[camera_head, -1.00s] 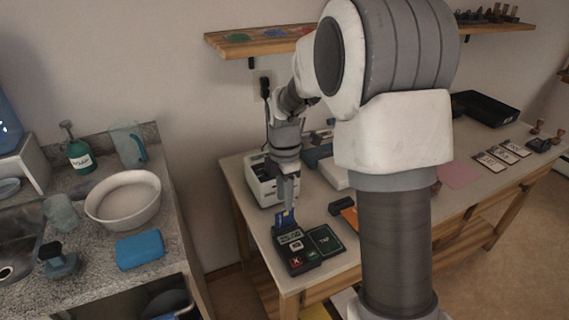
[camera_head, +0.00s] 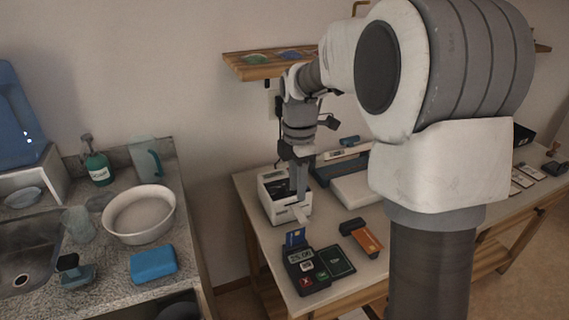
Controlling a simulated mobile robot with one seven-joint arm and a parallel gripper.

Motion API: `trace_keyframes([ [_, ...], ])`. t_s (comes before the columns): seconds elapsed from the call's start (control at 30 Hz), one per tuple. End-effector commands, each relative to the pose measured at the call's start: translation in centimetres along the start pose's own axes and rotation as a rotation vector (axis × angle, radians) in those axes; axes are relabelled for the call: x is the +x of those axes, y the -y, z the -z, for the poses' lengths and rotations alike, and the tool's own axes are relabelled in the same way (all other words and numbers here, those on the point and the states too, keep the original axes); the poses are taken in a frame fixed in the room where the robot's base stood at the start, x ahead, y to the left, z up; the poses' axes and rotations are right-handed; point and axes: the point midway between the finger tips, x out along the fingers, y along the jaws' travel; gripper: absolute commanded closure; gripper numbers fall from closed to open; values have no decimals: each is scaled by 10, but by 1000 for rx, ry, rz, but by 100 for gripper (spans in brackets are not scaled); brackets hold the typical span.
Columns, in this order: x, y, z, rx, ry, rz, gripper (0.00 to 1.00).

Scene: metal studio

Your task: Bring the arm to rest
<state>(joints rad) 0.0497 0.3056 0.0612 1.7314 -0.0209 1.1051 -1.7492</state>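My arm reaches from the right foreground towards the bench at the wall. My gripper (camera_head: 300,196) points down in front of the white printer-like box (camera_head: 271,204). The fingers show nearly edge-on, so their opening cannot be told. A small pale strip (camera_head: 300,214) shows just below the fingertips; I cannot tell whether they touch it. The card terminal (camera_head: 306,272) lies nearer the bench's front, apart from the gripper, with a blue card (camera_head: 295,238) standing upright at its back end.
An orange-and-black item (camera_head: 366,240) and a white flat device (camera_head: 354,187) lie on the bench. A wooden shelf (camera_head: 252,72) hangs above. On the left counter are a white bowl (camera_head: 139,228), a blue sponge (camera_head: 153,263), a green bottle (camera_head: 98,169) and a sink (camera_head: 22,262).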

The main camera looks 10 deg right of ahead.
Motion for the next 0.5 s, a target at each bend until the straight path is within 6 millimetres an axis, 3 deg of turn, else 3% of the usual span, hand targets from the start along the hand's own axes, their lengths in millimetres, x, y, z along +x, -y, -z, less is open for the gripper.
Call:
trace_keyframes([
  [0.13, -7, 4, 1, 30, 3, -10, 63],
  [0.23, -25, 16, 3, 119, 9, -37, 63],
  [0.5, -90, 76, 15, 568, -2, -169, 63],
])
